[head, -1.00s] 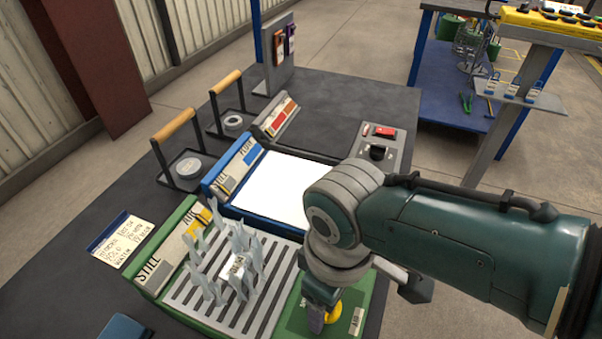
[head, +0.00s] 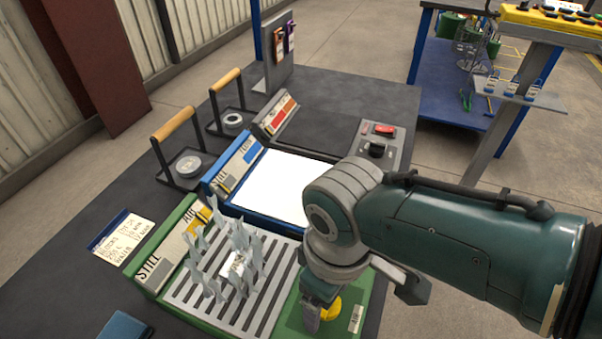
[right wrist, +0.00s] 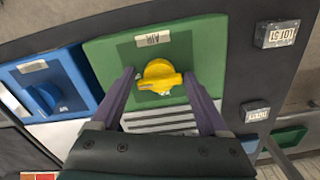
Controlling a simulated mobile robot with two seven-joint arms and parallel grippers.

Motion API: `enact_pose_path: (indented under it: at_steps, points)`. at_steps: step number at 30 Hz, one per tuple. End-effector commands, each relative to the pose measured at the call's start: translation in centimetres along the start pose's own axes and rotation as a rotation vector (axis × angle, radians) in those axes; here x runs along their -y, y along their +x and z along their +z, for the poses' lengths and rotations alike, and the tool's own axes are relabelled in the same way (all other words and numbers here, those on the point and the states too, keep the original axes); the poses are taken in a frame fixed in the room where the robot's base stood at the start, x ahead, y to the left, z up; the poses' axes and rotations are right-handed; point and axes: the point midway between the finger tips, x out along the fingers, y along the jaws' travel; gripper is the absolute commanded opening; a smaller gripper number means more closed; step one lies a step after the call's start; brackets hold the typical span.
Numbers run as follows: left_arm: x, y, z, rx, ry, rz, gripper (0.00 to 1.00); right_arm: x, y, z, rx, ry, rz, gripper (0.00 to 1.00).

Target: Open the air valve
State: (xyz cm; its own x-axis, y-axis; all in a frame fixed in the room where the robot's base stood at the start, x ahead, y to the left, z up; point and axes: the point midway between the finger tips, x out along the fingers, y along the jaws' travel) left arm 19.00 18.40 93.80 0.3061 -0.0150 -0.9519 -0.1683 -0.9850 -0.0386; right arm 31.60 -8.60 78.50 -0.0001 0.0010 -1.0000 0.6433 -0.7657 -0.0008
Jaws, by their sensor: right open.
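The yellow air valve knob (right wrist: 160,76) sits on the green panel (right wrist: 205,50) beside an AIR label, in the right wrist view. In the head view the knob (head: 330,311) is partly hidden behind my right gripper (head: 315,312). My right gripper (right wrist: 160,98) is open, with its two fingers apart on either side of the knob. I cannot tell whether the fingers touch it. The knob's handle lies roughly crosswise between the fingers in the wrist view. My left gripper is not in view.
The green slatted tray (head: 178,303) holds several upright grey pieces. A switch box (head: 378,150) stands beyond my arm. Two wooden-handled carriers (head: 180,160) stand at left.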

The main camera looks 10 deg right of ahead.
Motion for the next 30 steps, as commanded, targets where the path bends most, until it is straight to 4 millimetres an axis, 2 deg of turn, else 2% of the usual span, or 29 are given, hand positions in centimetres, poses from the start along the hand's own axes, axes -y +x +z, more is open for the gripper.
enact_pose_path:
  at_steps: [5,12,18,30]
  points:
    - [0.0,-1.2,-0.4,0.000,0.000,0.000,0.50,0.0,-1.6,0.0,0.000,-0.001,0.000,0.78]
    - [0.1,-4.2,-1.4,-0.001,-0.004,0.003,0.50,0.0,-6.7,0.0,-0.003,-0.001,0.001,0.78]
    - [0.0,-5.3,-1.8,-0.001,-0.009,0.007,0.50,0.0,-9.4,0.0,-0.001,0.000,0.001,0.78]
    - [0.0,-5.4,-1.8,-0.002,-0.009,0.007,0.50,0.0,-9.9,0.0,0.000,0.001,0.000,0.78]
